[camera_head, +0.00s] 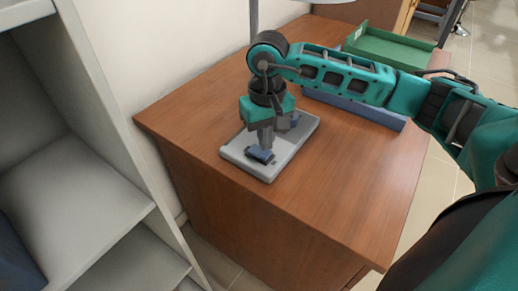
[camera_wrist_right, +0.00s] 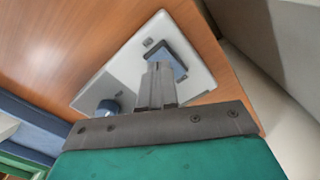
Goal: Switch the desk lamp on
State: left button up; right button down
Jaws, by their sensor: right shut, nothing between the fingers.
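The desk lamp's pale grey base (camera_head: 291,152) lies on the brown desk; it also shows in the right wrist view (camera_wrist_right: 194,55). A blue rocker switch (camera_head: 259,156) sits on the base's near end and shows in the wrist view (camera_wrist_right: 178,62). A blue knob (camera_wrist_right: 108,107) is on another part of the base. The lamp's pole (camera_head: 254,18) rises behind my arm. My right gripper (camera_head: 266,146) is shut and empty, pointing down with its fingertips at the switch. I cannot tell whether they touch it. My left gripper is out of view.
A green tray (camera_head: 385,50) and a blue object (camera_head: 385,113) lie at the desk's far right, partly behind my right arm. A grey shelf unit (camera_head: 85,200) stands at the left. The front of the brown desk (camera_head: 335,205) is clear.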

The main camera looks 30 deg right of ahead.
jog(key=shift+f+b, duration=1)
jog(key=shift+f, duration=0.05)
dwell(0.4)
jog(key=shift+s, duration=0.1)
